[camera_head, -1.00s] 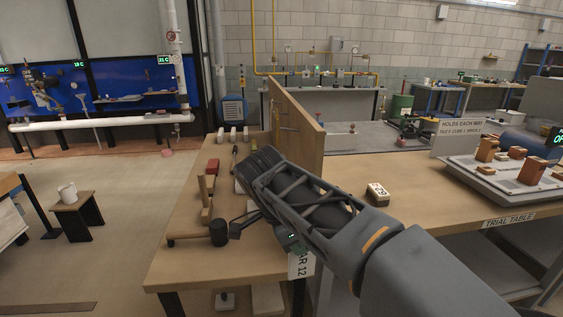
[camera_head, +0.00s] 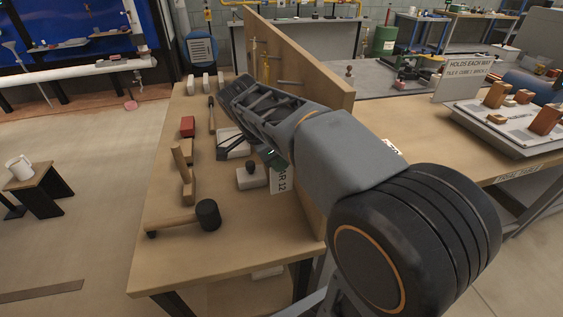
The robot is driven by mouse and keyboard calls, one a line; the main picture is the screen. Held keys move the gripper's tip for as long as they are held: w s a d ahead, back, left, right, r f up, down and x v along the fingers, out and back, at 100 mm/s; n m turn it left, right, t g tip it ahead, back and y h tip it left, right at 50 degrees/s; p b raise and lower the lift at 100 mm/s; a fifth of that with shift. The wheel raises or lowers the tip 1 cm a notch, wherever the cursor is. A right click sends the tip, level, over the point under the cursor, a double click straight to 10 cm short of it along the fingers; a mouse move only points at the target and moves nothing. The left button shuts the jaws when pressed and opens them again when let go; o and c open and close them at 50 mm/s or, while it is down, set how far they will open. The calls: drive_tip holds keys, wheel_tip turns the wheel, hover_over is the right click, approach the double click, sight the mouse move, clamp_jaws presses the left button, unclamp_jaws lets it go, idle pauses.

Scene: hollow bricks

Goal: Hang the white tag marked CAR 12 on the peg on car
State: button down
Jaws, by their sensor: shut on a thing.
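The white tag marked with upright black lettering (camera_head: 280,181), of which "AR 12" can be read, hangs below my gripper (camera_head: 275,160). My gripper is shut on the tag over the wooden bench, just left of the upright wooden board (camera_head: 308,76). The fingertips are small and partly hidden by my own arm. Short pegs show on the board's left face, partly behind my arm. A pale block with a dark knob (camera_head: 251,179) sits on the bench just left of the tag. I cannot tell which thing is the car or its peg.
A dark-headed mallet (camera_head: 207,214), a wooden piece (camera_head: 185,183) and a red block (camera_head: 187,126) lie on the bench's left side. Several white blocks (camera_head: 206,82) stand at its far end. Right of the board is the trial table (camera_head: 465,165) with a white tray (camera_head: 505,138).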

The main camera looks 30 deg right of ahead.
drive_tip(key=w+d+f, duration=0.4)
drive_tip(key=w+f, duration=0.2)
drive_tip(key=f, duration=0.4)
drive_tip(key=shift+w+d+f+b, duration=0.15)
drive_tip(key=shift+w+d+b, duration=0.05)
drive_tip(key=shift+d+b, duration=0.15)
drive_tip(key=shift+a+f, duration=0.1)
drive_tip(key=c, duration=1.7)
unclamp_jaws()
drive_tip(key=o, duration=0.5)
drive_tip(key=shift+c, duration=0.2)
